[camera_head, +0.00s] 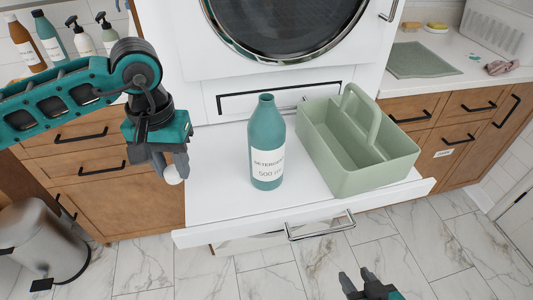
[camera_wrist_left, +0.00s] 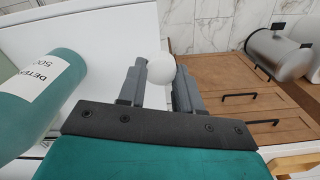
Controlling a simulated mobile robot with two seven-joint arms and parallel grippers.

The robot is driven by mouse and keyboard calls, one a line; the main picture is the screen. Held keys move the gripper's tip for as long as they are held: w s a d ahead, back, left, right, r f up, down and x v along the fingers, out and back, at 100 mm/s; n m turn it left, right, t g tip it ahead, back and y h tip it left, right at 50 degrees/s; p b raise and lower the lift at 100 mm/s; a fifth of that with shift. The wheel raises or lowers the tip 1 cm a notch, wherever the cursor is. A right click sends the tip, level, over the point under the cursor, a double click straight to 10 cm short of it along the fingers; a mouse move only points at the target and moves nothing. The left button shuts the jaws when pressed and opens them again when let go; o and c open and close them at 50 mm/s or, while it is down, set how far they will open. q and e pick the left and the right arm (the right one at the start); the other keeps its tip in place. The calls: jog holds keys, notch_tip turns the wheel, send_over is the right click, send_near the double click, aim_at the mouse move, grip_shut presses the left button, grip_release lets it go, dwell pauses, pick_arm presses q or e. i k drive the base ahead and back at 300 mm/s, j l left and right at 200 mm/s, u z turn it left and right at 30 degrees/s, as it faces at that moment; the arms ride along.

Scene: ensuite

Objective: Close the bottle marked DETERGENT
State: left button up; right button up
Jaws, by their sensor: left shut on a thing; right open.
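The teal bottle (camera_head: 266,140) with a white DETERGENT label stands upright and uncapped on the white pull-out shelf (camera_head: 218,200). It also shows at the left of the left wrist view (camera_wrist_left: 40,95). My left gripper (camera_head: 178,168) is shut on a small round white cap (camera_head: 171,175), held to the left of the bottle and apart from it. In the left wrist view the cap (camera_wrist_left: 161,68) sits between the fingertips. My right gripper (camera_head: 357,284) is open and empty at the bottom of the head view, below the shelf's front edge.
A green caddy (camera_head: 365,165) with a handle stands close to the bottle's right. The washing machine (camera_head: 290,30) is behind. Several bottles (camera_head: 50,40) stand at the upper left. A metal bin (camera_head: 45,240) is on the floor at left. The shelf left of the bottle is clear.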

aim_at(266, 128)
jog(key=k, duration=0.65)
jog(key=z, duration=1.25)
jog(key=i+j, duration=0.1)
jog(key=j, duration=2.1)
